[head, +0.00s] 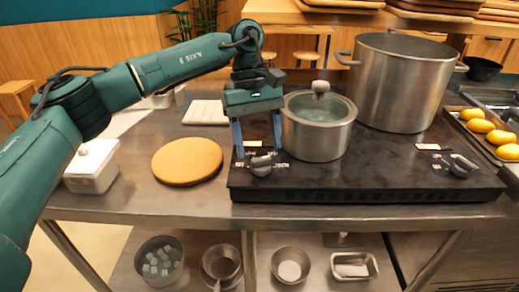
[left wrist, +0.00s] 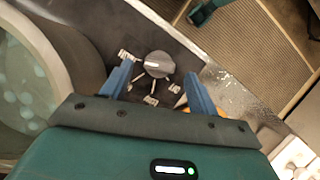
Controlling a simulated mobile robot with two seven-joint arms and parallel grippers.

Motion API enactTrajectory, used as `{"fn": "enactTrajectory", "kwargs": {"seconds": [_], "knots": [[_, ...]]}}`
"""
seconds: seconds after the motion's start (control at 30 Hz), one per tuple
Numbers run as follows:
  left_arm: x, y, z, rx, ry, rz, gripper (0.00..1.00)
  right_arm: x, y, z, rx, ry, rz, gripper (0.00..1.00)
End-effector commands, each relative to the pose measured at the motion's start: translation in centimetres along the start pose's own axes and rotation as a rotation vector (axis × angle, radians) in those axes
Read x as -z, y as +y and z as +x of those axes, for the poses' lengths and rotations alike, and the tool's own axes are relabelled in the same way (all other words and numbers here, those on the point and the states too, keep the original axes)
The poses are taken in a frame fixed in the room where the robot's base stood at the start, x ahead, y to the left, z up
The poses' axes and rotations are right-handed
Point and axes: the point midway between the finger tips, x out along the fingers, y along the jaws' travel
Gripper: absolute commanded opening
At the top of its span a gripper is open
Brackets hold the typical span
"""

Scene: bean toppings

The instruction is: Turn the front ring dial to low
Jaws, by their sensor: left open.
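The dark cooktop (head: 385,180) has a grey dial (head: 261,166) at its front left and a second grey dial (head: 462,166) at its front right. My left gripper (head: 259,150) points down, open, just above and behind the left dial. In the left wrist view this dial (left wrist: 155,65) shows between the two blue fingers (left wrist: 160,72), with a gap on each side; no contact shows. My right gripper is not in view.
A glass-lidded pot (head: 318,136) stands close to the right of my left gripper. A large steel pot (head: 396,85) stands behind it. A round wooden board (head: 187,162) lies left of the cooktop. A tray (head: 480,142) with yellow items is at the right. Bowls sit on the lower shelf.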

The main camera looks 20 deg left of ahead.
Motion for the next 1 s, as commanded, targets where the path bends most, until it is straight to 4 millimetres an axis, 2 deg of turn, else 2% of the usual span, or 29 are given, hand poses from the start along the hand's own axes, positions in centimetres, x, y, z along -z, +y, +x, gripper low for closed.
{"fn": "enactTrajectory", "kwargs": {"seconds": [0.2, 0.5, 1.0], "knots": [[0.0, 0.0, 1.8, -0.001, 0.0, -0.001, 0.6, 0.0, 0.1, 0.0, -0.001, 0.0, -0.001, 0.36], [0.0, 0.0, 2.0, -0.001, 0.0, -0.001, 0.6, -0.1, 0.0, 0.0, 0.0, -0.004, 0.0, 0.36], [0.0, 0.0, 2.0, -0.001, 0.0, 0.0, 0.19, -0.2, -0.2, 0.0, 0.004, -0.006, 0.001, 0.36]]}}
